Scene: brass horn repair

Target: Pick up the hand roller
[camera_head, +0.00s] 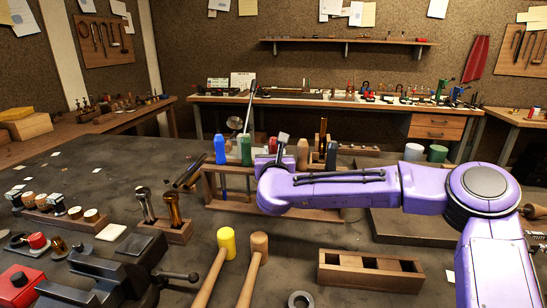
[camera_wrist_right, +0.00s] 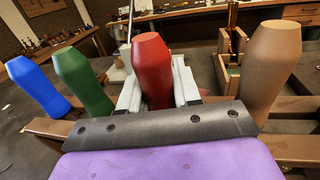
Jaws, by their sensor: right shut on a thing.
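A tool with a red faceted handle (camera_wrist_right: 153,62) stands upright in the wooden tool rack (camera_head: 209,190). The handle's top also shows in the head view (camera_head: 272,145). My right gripper (camera_wrist_right: 157,82) is shut on this handle, with one pale finger on each side. In the head view my purple right forearm covers most of that gripper and the middle of the rack. The tool's lower end is hidden, so I cannot tell from its shape whether it is the hand roller. My left gripper is not in view.
A blue handle (camera_head: 220,149) and a green handle (camera_head: 245,150) stand left of the red one; a brown handle (camera_wrist_right: 271,65) stands close on the right. Two mallets, including a yellow-headed one (camera_head: 227,240), and an empty wooden tray (camera_head: 370,272) lie in front.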

